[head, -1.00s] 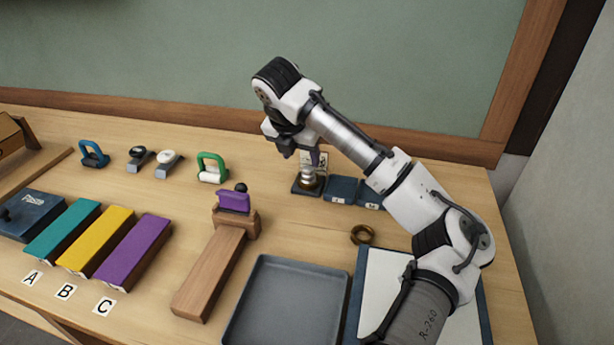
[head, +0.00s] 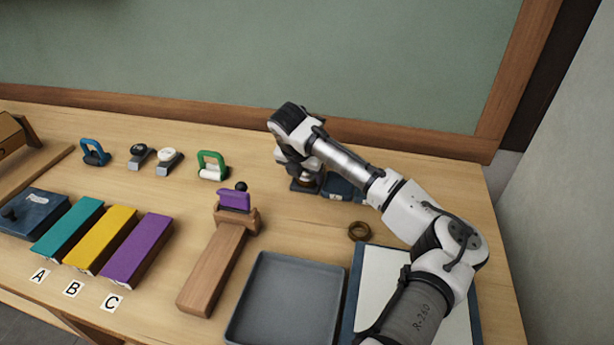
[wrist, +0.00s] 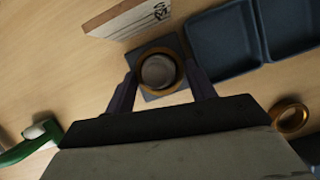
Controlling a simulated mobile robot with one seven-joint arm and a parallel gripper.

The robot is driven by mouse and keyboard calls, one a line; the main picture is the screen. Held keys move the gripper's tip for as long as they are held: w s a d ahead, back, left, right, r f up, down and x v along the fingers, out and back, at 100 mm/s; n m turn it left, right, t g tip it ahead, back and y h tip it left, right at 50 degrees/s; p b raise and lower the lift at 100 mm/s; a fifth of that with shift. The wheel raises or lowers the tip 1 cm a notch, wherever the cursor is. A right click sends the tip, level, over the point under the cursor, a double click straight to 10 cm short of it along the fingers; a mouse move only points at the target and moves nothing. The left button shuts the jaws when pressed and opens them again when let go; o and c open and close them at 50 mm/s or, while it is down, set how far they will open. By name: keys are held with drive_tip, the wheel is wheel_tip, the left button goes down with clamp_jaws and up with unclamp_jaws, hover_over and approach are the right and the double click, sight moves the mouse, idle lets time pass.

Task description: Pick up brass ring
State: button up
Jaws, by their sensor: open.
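A brass ring (wrist: 179,70) sits around a round silver piece on a small dark square base (wrist: 172,42) in the wrist view. My gripper (wrist: 162,88) is open, with one purple finger on either side of this ring. I cannot tell whether the fingers touch it. In the head view my gripper (head: 304,172) is low over the dark base, and the arm hides most of the ring there. A second brass ring (head: 359,231) lies flat on the bare table, apart from my gripper; it also shows in the wrist view (wrist: 290,117).
Blue trays (wrist: 225,40) stand right beside the base, and a small label card (wrist: 125,18) stands behind it. A green-handled piece (head: 212,166) is to the left. A grey tray (head: 287,300) and a white-topped board (head: 385,285) lie in front.

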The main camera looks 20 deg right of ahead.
drive_tip(key=c, duration=0.7)
drive_tip(key=shift+r, duration=0.2)
wheel_tip(320, 180, up, 20)
drive_tip(key=b, duration=0.3)
drive_tip(key=shift+f, duration=0.2)
